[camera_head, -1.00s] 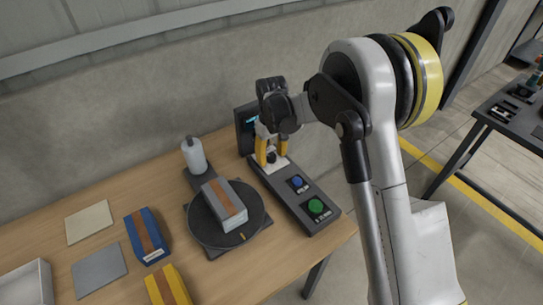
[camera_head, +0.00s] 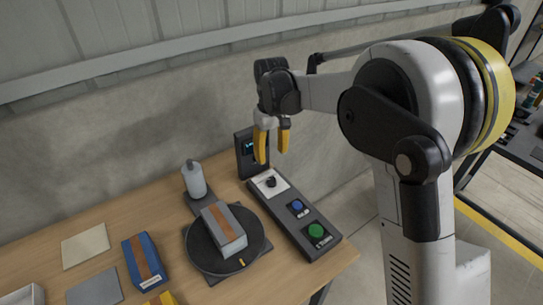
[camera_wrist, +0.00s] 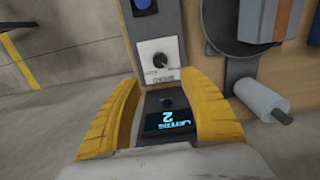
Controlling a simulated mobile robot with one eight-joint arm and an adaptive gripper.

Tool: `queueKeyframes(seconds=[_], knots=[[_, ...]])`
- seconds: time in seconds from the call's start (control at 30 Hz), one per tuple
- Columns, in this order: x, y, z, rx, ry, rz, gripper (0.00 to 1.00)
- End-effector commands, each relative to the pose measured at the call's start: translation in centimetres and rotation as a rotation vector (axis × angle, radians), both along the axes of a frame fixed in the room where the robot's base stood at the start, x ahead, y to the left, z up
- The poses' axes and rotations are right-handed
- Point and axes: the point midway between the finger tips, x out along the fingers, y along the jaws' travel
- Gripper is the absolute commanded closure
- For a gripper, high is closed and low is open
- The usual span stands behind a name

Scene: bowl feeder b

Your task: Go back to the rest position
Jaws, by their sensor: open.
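My gripper (camera_head: 271,143) has yellow fingers, open and empty, in the air above the back end of the control panel. In the wrist view my gripper (camera_wrist: 165,100) frames a small display (camera_wrist: 168,121) that reads a figure 2. The control panel (camera_head: 312,243) lies on the table's right side, with a black knob (camera_head: 271,182) on a white plate, a blue button and a green button. The knob also shows in the wrist view (camera_wrist: 160,60), beyond the fingertips. Nothing touches the fingers.
A grey box with a brown band (camera_head: 224,229) lies on a round black turntable (camera_head: 205,260). A grey bottle-like cylinder (camera_head: 193,179) stands behind it. A blue box (camera_head: 145,262) and flat plates (camera_head: 86,246) lie left. The wall (camera_head: 130,150) runs behind the table.

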Motion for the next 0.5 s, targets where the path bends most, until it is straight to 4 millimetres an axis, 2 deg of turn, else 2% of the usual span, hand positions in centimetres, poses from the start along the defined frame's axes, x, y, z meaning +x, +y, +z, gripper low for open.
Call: queueKeyframes(seconds=[0.3,0.37,0.5], knots=[[-0.2,-0.2,0.3,0.001,-0.005,-0.006,0.49],[-0.6,-0.8,1.1,0.005,-0.016,-0.018,0.49],[-2.9,-3.5,4.5,0.024,-0.078,-0.083,0.49]])
